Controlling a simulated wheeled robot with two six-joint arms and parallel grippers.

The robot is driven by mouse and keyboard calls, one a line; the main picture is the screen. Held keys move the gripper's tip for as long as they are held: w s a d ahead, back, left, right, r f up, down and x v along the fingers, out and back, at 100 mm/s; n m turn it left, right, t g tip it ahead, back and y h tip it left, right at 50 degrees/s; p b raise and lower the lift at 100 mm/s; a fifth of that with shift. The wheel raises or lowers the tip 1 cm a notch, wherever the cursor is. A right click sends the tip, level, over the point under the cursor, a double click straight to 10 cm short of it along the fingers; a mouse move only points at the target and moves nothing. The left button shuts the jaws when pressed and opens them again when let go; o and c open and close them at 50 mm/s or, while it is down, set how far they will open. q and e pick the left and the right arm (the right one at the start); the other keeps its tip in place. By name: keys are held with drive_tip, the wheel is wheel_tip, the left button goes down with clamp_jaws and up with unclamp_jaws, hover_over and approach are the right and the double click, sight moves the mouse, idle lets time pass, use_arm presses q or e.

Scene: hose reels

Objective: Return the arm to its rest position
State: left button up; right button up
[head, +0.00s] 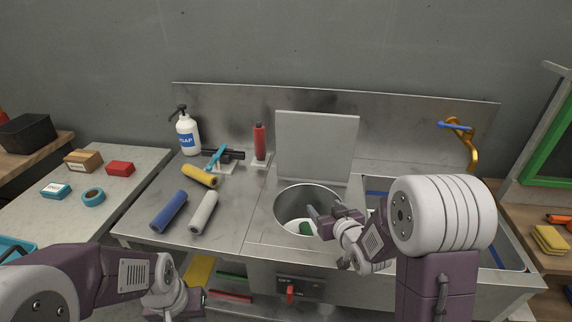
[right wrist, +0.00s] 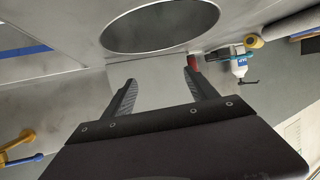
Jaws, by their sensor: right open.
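My right arm reaches in from the right in the head view. Its gripper (head: 318,219) is over the front right part of the round steel basin (head: 281,212). In the right wrist view my right gripper (right wrist: 159,77) shows two dark fingers spread apart with nothing between them. The basin's round opening (right wrist: 160,25) lies beyond the fingertips. Something white with a green part (head: 303,228) lies in the basin, partly hidden by the gripper. My left gripper (head: 190,302) is low at the front, before the counter; its fingers are not clear.
A flat panel (head: 317,146) stands upright behind the basin. Yellow (head: 199,176), blue (head: 168,212) and white (head: 203,212) rolls lie on the counter's left. A soap bottle (head: 187,135) and a red bottle (head: 259,141) stand behind. A yellow faucet (head: 473,150) rises right.

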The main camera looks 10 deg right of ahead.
wheel_tip(320, 180, up, 9)
drive_tip(key=a+p, duration=0.2)
drive_tip(key=p, duration=0.3)
drive_tip(key=s+f+g, duration=0.5)
drive_tip(key=s+g, duration=0.1)
drive_tip(key=s, duration=0.5)
drive_tip(key=s+d+f+m+g+h+p, duration=0.1)
drive_tip(key=s+f+g, duration=0.5)
drive_tip(key=s, duration=0.6)
drive_tip(key=shift+s+m, duration=0.15)
drive_tip(key=shift+m, duration=0.15)
